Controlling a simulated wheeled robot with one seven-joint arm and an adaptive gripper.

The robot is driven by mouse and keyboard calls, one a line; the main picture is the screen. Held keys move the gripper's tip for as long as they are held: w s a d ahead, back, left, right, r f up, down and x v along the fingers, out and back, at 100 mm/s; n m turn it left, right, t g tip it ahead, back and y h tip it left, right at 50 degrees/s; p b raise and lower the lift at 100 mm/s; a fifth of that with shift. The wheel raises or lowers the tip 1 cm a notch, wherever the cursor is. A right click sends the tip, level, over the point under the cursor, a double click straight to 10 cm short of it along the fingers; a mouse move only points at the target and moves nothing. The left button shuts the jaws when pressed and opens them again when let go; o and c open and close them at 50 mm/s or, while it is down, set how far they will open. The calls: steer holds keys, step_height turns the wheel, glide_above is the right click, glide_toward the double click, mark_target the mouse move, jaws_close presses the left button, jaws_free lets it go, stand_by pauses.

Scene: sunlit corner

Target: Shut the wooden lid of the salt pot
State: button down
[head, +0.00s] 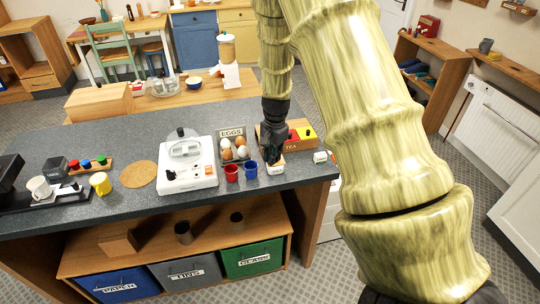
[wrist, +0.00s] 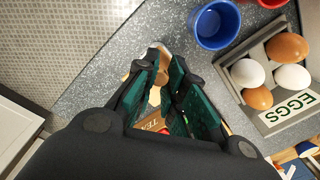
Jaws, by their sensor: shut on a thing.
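The salt pot (head: 276,170) is a small white pot with dark lettering near the front edge of the dark counter, right of the blue cup. My gripper (head: 271,156) points down right over it and hides most of its top. In the wrist view my gripper (wrist: 163,58) has its green-padded fingers close around a tan wooden piece at their tips, which looks like the pot's lid. Fingers cover most of it, so I cannot tell the lid's angle. A little of the pale pot shows beside the fingertips.
A blue cup (head: 251,170) and a red cup (head: 231,173) stand close left. Behind are the egg tray (head: 232,133) and the wooden tea box (head: 302,142). A small white object (head: 320,157) lies right. A white appliance (head: 187,165) stands further left.

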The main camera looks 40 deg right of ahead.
steer(key=c, duration=1.4)
jaws_free()
steer(key=shift+a, duration=0.1)
steer(key=shift+r, duration=0.1)
steer(key=r, duration=1.1)
steer(key=shift+s+r, duration=0.35)
steer(key=shift+r, duration=0.05)
steer(key=shift+f, duration=0.1)
